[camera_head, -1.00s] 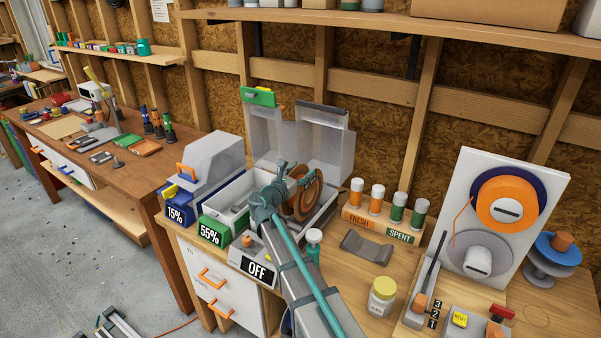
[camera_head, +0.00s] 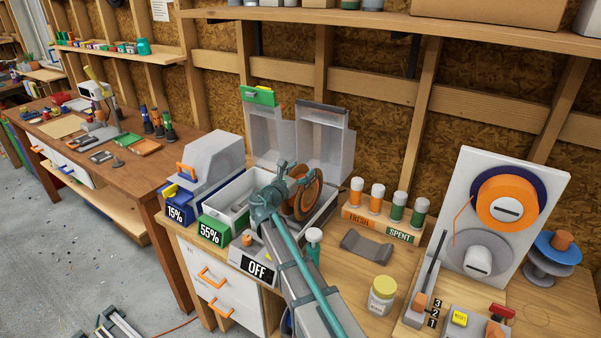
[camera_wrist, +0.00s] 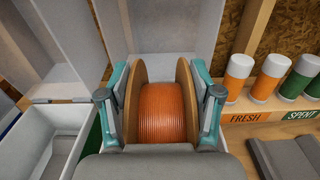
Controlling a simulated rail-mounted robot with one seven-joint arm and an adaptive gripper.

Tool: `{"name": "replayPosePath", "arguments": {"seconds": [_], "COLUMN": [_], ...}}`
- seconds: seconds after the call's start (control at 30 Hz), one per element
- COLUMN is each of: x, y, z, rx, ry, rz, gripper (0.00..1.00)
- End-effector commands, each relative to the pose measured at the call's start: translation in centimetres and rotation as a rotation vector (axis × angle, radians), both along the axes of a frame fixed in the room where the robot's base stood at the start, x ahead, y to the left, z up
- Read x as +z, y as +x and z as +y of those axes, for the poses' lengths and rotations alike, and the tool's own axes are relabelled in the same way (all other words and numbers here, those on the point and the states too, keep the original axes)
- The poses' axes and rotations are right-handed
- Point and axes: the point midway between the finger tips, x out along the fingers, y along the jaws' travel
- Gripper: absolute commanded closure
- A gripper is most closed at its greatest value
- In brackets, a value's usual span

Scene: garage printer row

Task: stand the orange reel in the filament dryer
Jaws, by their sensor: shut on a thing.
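The orange reel (camera_head: 307,196) has brown side discs and orange filament, and it stands upright at the open filament dryer (camera_head: 325,145). In the wrist view the reel (camera_wrist: 161,108) sits between the two fingers of my gripper (camera_wrist: 160,112), which are shut on its side discs. The dryer's raised lid (camera_wrist: 163,32) is behind the reel. My gripper (camera_head: 285,188) and wrist hide part of the reel and of the dryer's inside in the head view. I cannot tell whether the reel touches the dryer floor.
A green-fronted box labelled 55% (camera_head: 211,233) with an open lid is left of the reel. A closed box labelled 15% (camera_head: 180,214) is further left. An OFF panel (camera_head: 257,268) is in front. A FRESH and SPENT vial rack (camera_head: 378,222) stands right, by a grey cradle (camera_head: 366,246).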

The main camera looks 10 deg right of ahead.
Motion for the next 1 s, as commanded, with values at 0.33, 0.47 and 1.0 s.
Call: {"name": "replayPosePath", "arguments": {"seconds": [0.33, 0.47, 1.0], "x": [-0.9, -1.2, -1.5], "y": [0.0, 0.0, 0.0], "z": [0.0, 0.0, 0.0], "rx": [0.000, 0.000, -0.001], "ry": [-0.001, -0.001, 0.000], "rz": [-0.001, -0.001, 0.000], "gripper": [1.00, 1.00, 0.26]}}
